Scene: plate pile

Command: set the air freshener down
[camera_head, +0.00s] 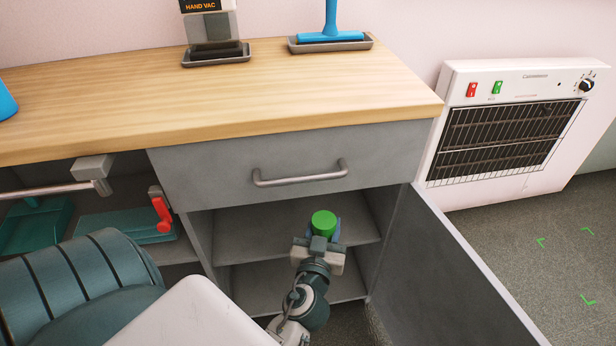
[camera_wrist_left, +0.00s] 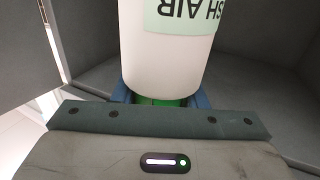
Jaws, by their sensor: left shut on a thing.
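The air freshener shows its round green top (camera_head: 323,221) in the head view, in the open cabinet bay under the drawer. In the left wrist view it is a white can (camera_wrist_left: 168,60) with a pale green label reading "SH AIR" upside down. My left gripper (camera_head: 323,238) is shut on it; its blue fingers (camera_wrist_left: 160,99) sit either side of the green part. The can is in front of or over the middle shelf (camera_head: 265,232). I cannot tell whether it touches the shelf. My right gripper is in neither view.
The cabinet door (camera_head: 455,270) stands open at the right. A drawer with a bar handle (camera_head: 300,178) is shut above the bay. The wooden worktop (camera_head: 200,105) holds a hand vac (camera_head: 212,28) and a blue-handled tool (camera_head: 331,36) on trays. A heater (camera_head: 515,130) hangs at right.

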